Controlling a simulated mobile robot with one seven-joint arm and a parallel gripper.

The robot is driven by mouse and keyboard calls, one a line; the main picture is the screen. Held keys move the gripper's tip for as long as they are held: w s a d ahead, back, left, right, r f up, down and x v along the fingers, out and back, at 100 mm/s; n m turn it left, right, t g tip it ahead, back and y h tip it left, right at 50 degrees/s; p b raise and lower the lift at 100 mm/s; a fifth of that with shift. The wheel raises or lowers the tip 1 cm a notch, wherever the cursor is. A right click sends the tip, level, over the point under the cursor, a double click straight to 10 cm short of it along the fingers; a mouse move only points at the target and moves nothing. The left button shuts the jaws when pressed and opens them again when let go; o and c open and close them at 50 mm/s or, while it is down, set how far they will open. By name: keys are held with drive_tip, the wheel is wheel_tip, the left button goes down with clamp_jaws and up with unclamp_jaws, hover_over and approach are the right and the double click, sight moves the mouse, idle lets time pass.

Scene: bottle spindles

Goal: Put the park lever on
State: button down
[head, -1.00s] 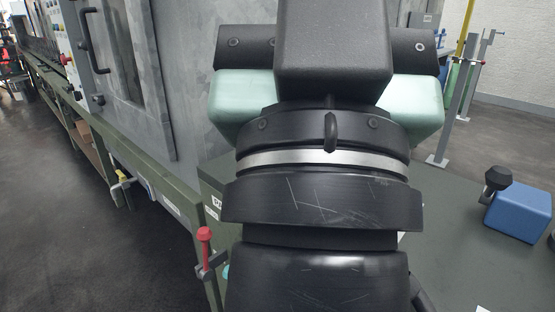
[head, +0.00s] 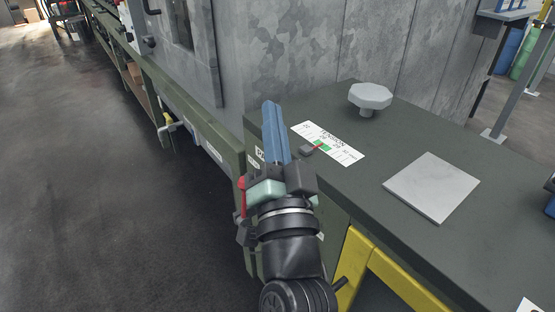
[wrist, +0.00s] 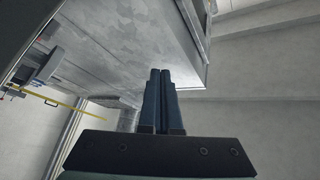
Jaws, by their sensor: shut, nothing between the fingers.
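The wrist view shows the two fingertips (wrist: 161,71) close side by side; the lever does not show there.
The green bench top (head: 400,135) to the right bears a tension scale (head: 342,152) with a small pointer, a grey knob (head: 370,97) and a pale square plate (head: 432,187). A yellow-handled lever (head: 168,121) is farther along the rail. The floor (head: 100,210) at left is clear.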

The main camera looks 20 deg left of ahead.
wheel_tip(320, 180, down, 22)
drive_tip(key=s+a+m+g+h, duration=0.1)
drive_tip(key=m+g, duration=0.1)
drive_tip(key=m, duration=0.6)
drive_tip(key=shift+s+a+g+h, duration=0.25)
drive_tip(key=shift+s+g+h, duration=0.05)
drive_tip(key=shift+s+g, duration=0.1)
drive_tip(key=shift+w+a+r, duration=0.1)
drive_tip(key=shift+w, duration=0.05)
drive_tip(key=x, duration=0.9)
drive_tip(key=shift+w+p, duration=0.3)
drive_tip(key=shift+w, duration=0.1)
drive_tip(key=shift+s+a, duration=0.1)
drive_tip(key=shift+a, duration=0.05)
drive_tip(key=shift+s+a+n+b, duration=0.25)
drive_tip(key=shift+n+b, duration=0.05)
drive_tip(key=shift+b, duration=0.7)
